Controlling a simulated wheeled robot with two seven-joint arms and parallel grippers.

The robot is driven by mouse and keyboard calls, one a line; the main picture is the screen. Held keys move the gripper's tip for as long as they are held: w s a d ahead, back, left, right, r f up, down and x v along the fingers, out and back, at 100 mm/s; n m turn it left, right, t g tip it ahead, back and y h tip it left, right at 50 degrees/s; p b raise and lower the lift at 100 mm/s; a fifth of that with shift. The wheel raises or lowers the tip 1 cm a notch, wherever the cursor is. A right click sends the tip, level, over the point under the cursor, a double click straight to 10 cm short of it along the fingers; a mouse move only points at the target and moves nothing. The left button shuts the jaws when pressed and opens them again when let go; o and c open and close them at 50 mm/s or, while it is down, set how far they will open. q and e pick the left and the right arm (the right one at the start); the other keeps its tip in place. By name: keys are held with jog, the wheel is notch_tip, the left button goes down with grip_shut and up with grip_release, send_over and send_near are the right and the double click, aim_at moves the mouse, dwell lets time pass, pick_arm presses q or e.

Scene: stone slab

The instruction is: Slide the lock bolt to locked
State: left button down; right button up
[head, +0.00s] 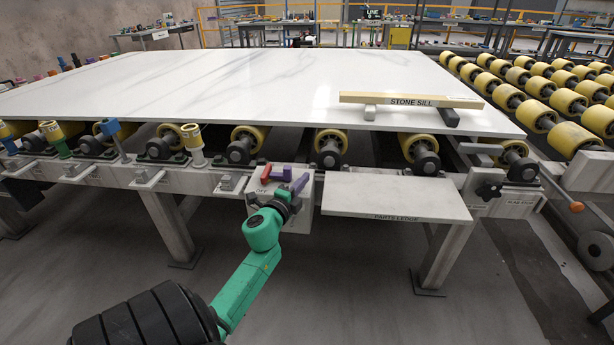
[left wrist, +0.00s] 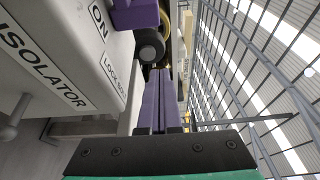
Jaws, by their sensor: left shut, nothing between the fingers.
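The grey isolator box (head: 262,208) hangs on the front rail of the slab table, with a red handle (head: 266,173) and a purple block (head: 281,174) on top. In the left wrist view, the box (left wrist: 55,50) carries ON, ISOLATOR and a partly hidden LOCK BOLT label. A purple block (left wrist: 135,14) with a dark round knob (left wrist: 150,46) sits beyond that label. My left gripper (head: 302,180) is shut and empty at the box's right end. Its purple fingers (left wrist: 160,82) point toward the knob; I cannot tell whether they touch it. My right gripper is out of view.
A white stone slab (head: 240,80) lies on yellow rollers above the box. A parts ledge (head: 390,198) juts out just right of my left gripper. A stone sill (head: 410,99) rests on the slab. Floor in front is clear.

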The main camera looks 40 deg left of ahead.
pick_arm(q)
jog(key=a+v, duration=0.1)
jog(key=v, duration=0.6)
jog(key=shift+s, duration=0.25)
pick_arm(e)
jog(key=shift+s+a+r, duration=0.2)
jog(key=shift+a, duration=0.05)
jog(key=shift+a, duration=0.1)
